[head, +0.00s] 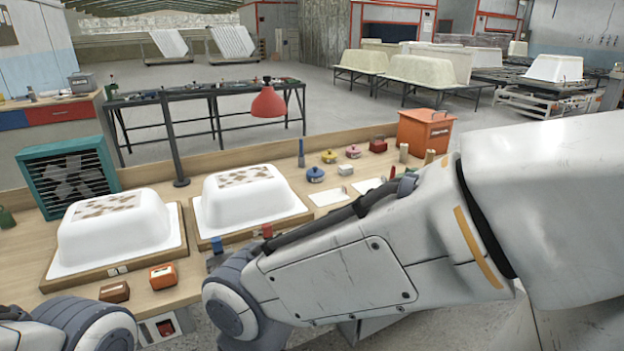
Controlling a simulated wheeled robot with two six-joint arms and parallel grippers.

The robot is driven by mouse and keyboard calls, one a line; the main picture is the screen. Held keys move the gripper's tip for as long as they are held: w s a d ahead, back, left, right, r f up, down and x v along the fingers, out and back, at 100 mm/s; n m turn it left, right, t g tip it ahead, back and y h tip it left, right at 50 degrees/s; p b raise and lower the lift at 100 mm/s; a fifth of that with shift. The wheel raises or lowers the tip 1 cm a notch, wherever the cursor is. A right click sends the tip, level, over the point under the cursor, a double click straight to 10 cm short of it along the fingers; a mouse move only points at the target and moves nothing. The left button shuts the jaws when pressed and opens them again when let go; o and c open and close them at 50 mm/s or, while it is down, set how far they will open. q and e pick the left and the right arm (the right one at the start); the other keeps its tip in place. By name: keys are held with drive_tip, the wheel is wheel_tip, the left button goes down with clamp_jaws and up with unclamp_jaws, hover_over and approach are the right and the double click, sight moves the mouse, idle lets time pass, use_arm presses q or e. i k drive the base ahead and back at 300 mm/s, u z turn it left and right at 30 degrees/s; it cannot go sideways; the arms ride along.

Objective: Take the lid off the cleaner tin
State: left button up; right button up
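I cannot tell which container is the cleaner tin, as no label is readable. A small orange box with a pale label (163,276) and a brown box (115,292) stand at the bench's front edge. A blue lidded pot (316,174), a yellow one (329,157), a pink one (353,151) and a dark red box (378,145) stand near the back. All look closed. My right arm crosses the right half and covers part of the bench; part of my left arm shows at the bottom left. Neither gripper is visible.
Two white tub shells (115,226) (248,195) on wooden boards fill the bench's left and middle. A teal fan (68,176), a red lamp (268,101) and a large orange box with a handle (425,130) stand around them. Pale flat pieces (328,196) lie right of the shells.

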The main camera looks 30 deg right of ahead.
sight(315, 173)
drive_tip(key=z, duration=0.55)
drive_tip(key=i, duration=0.45)
drive_tip(key=z, duration=0.85)
drive_tip(key=i, duration=1.3)
drive_tip(key=u, duration=1)
drive_tip(key=i, duration=0.3)
drive_tip(key=u, duration=0.35)
